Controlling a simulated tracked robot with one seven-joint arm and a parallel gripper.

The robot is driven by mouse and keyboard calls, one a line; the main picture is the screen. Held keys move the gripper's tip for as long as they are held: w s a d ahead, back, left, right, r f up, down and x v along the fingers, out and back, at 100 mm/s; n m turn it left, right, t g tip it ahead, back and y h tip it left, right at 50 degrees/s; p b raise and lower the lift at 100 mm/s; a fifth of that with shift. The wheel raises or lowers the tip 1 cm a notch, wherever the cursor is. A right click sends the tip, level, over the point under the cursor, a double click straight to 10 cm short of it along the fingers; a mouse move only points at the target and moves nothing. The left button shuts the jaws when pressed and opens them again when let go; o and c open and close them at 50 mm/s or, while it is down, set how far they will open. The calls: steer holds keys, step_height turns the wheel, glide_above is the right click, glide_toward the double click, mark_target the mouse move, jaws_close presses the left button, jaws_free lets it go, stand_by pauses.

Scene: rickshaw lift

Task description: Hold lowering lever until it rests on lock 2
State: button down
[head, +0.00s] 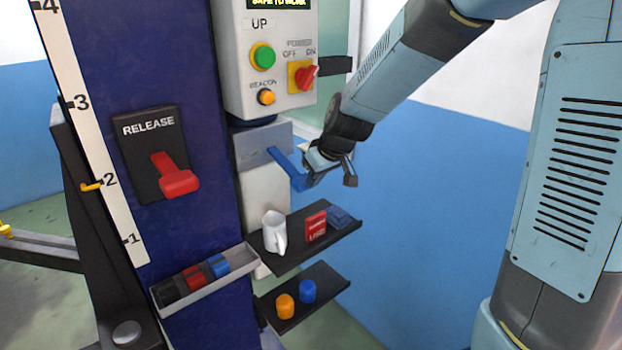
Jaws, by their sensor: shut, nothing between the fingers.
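The blue lowering lever (284,165) sticks out from a grey plate (262,146) below the control box and slants down to the right. My gripper (335,176) is at the lever's outer end, with its fingers shut and nothing between them. It looks close to or against the lever; I cannot tell whether they touch. The white scale (93,110) on the blue column reads 1 to 4, and a yellow pointer (91,186) stands at the 2 mark. The display (278,4) on the control box reads "SAFE TO WORK", partly cut off. The lock itself cannot be made out.
The red RELEASE lever (174,178) is on the column. The control box has a green UP button (263,57), a red power switch (305,77) and an orange beacon button (266,97). Blue wall fills the right.

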steer(key=shift+r, duration=0.8)
steer(key=v, duration=0.9)
steer(key=shift+s+d+r, duration=0.2)
steer(key=shift+r, duration=0.1)
